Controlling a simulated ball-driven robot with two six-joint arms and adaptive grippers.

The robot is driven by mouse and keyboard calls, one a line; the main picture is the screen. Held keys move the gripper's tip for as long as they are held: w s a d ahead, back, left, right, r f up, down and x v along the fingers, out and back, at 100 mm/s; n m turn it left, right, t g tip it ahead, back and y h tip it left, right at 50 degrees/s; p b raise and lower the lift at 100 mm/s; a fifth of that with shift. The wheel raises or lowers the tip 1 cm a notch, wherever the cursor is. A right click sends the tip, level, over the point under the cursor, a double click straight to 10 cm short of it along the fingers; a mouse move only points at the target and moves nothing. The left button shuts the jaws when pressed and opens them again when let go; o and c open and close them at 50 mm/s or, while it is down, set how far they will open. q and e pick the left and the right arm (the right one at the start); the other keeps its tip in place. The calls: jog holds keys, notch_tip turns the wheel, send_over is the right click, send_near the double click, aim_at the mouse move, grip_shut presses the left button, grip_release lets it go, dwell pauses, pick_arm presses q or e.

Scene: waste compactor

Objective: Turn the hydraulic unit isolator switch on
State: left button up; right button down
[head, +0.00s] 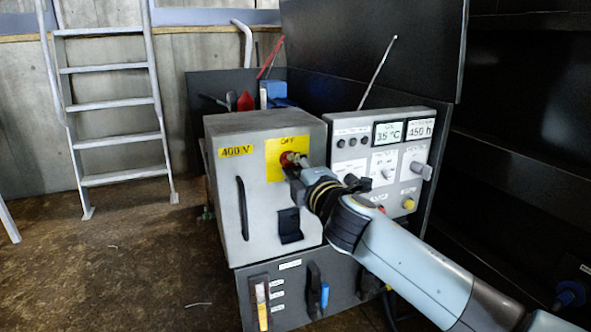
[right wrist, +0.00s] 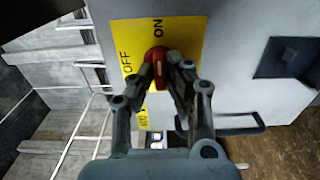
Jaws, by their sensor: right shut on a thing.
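The isolator switch is a red knob (head: 288,158) on a yellow plate (head: 275,172) on the front of a grey cabinet marked 400 V. In the right wrist view the red knob (right wrist: 154,54) sits on the yellow plate (right wrist: 190,45), with OFF at its left and ON above it. My right gripper (head: 297,165) is shut on the knob, one finger on each side, as the right wrist view (right wrist: 161,78) shows. The knob's grip seems to run up and down in that view, roughly toward ON. The fingers hide part of it. My left gripper is not in view.
A control panel (head: 350,165) with displays and knobs stands right of the cabinet (head: 226,200). A black handle (head: 243,208) and a black latch plate (head: 289,226) are on the cabinet front. A ladder (head: 110,122) leans at the left.

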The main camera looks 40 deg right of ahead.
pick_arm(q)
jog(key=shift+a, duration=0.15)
pick_arm(e)
jog(key=c, duration=1.3)
grip_release()
jog(key=shift+c, duration=0.2)
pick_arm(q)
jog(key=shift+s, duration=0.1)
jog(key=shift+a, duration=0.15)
pick_arm(e)
jog(key=v, duration=1.2)
